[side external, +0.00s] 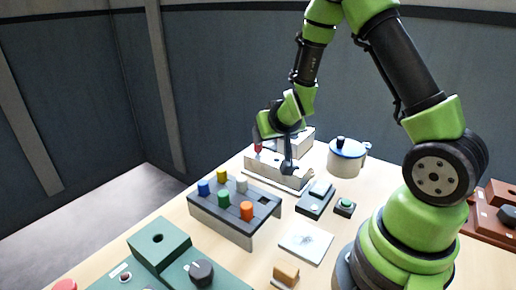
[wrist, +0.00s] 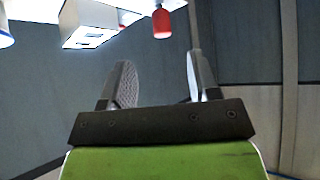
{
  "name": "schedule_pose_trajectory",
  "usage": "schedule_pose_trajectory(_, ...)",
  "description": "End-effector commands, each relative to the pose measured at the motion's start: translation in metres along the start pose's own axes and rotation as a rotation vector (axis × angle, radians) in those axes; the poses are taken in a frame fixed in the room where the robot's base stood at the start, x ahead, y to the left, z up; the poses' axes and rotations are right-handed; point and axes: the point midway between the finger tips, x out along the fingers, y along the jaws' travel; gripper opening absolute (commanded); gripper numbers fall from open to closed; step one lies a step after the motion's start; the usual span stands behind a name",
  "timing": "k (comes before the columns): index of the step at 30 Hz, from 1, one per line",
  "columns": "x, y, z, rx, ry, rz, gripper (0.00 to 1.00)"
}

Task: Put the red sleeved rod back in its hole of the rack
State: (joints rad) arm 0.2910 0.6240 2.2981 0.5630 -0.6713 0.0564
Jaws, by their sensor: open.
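The red sleeved rod (side external: 258,143) shows at the far left end of a long pale block (side external: 275,172), apparently upright; its lower end is hard to make out. In the wrist view the red sleeve (wrist: 162,22) appears near the top, beyond the fingertips and not between them. My gripper (side external: 287,165) is low over the pale block, to the right of the rod. In the wrist view its two fingers (wrist: 158,75) are apart with nothing between them. The dark rack (side external: 225,218) stands nearer the camera, with a square hole (side external: 262,200) empty at its right.
Blue (side external: 204,187), yellow (side external: 222,175), grey (side external: 241,184), green (side external: 224,200) and orange (side external: 247,210) pieces stand in the rack. A blue-rimmed pot (side external: 347,158) and a small green-button box (side external: 345,206) lie to the right. A flat white plate (side external: 306,240) lies in front.

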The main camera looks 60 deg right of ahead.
Motion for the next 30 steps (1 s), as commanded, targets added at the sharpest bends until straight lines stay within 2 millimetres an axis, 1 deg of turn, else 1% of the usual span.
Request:
schedule_pose_trajectory(6,0.031,0.0,0.001,0.0,-0.001,0.002,0.56)
schedule_pose_trajectory(14,0.052,-0.001,-0.001,-0.001,0.0,0.001,0.56)
schedule_pose_trajectory(21,0.086,-0.002,-0.003,-0.001,-0.001,0.001,0.56)
schedule_pose_trajectory(25,0.095,-0.002,-0.003,-0.002,0.0,0.0,0.56)
schedule_pose_trajectory(30,0.096,-0.002,-0.003,-0.002,0.0,0.0,0.56)
